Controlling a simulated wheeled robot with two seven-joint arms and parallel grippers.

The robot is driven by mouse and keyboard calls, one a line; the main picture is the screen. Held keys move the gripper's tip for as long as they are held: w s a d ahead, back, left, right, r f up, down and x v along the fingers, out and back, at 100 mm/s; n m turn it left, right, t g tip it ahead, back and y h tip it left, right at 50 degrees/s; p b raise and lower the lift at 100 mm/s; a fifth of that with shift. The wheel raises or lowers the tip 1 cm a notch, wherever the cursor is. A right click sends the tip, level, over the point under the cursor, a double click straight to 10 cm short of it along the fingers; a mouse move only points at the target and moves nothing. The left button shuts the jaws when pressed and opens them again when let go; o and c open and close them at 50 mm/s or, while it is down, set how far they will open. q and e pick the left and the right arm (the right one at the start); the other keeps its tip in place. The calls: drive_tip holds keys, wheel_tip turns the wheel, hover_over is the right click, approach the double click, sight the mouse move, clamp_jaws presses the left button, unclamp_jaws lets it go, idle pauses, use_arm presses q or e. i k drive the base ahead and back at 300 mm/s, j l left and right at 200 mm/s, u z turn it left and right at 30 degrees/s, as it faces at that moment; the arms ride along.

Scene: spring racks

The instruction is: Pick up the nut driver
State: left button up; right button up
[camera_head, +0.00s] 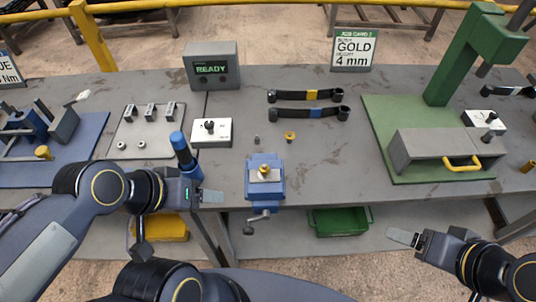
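The blue-handled tool with a dark collar (180,143), which looks like the nut driver, stands slightly tilted near the front edge of the grey bench, left of centre. Its lower end is partly hidden by my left gripper. My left gripper (207,195) is at the bench's front edge, just below and in front of the tool in the picture. My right gripper (408,238) is in front of the bench at the lower right, seen side-on and away from the tool.
A blue vise (264,180) with a brass piece stands at the bench's front edge. Bench space between vise and press is largely clear.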

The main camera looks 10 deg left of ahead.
sight(176, 139)
drive_tip(key=u, duration=1.35)
drive_tip(key=i+j+z, duration=0.15)
drive_tip(key=j+z, duration=0.65)
drive_tip(key=j, duration=0.25)
